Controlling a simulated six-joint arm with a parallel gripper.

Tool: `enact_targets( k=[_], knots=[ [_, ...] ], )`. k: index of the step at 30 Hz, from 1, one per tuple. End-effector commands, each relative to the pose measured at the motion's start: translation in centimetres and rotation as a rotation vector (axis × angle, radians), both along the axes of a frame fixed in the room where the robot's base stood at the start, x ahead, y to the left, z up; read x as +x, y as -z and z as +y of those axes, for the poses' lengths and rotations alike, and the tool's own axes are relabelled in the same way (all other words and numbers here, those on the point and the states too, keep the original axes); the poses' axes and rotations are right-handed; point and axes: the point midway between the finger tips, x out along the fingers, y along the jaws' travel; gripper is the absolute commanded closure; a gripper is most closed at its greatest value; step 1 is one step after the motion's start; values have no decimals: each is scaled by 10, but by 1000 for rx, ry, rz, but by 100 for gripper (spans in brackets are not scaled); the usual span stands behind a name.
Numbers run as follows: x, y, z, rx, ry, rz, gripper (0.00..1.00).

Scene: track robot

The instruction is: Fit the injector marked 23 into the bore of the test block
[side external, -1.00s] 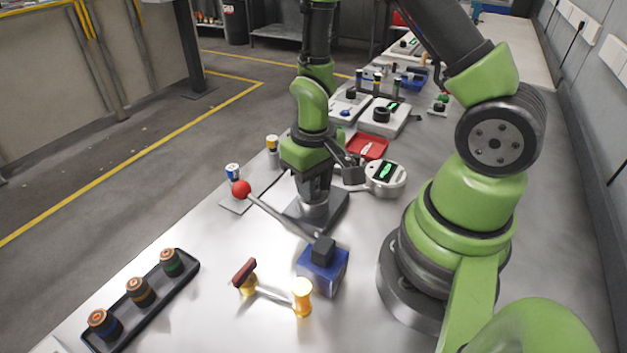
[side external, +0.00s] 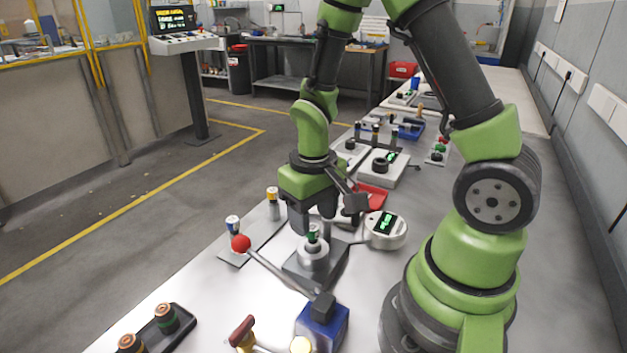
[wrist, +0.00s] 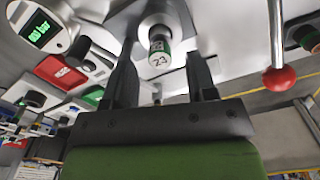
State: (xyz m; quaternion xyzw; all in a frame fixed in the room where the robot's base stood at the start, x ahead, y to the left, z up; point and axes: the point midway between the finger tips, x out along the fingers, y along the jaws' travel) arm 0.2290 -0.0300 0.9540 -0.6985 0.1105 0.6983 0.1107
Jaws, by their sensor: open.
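The injector marked 23 (wrist: 159,58) has a white end with the number and a green band. In the side view the injector (side external: 312,233) stands upright in the bore of the test block (side external: 330,268), its top sticking out of the metal collar (side external: 314,258). How deep it sits cannot be told. My gripper (side external: 311,219) is just above the block, pointing down, fingers apart around the injector's top. In the wrist view the open fingers are on either side of the injector, with gaps between.
A red-knobbed lever (side external: 241,243) runs to a blue clamp (side external: 322,326) in front of the block. A round gauge (side external: 385,229) stands right of it. Two injectors (side external: 233,225) (side external: 273,196) stand on a plate at left. A black rack (side external: 150,335) is front left.

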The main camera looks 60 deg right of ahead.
Motion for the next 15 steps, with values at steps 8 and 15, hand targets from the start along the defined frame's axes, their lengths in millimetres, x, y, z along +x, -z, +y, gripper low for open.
enact_targets(
  k=[8, 15],
  knots=[
    [1, -53, 0, -2, -2, -8, 48],
    [0, -74, 0, 0, -1, -7, 48]
  ],
)
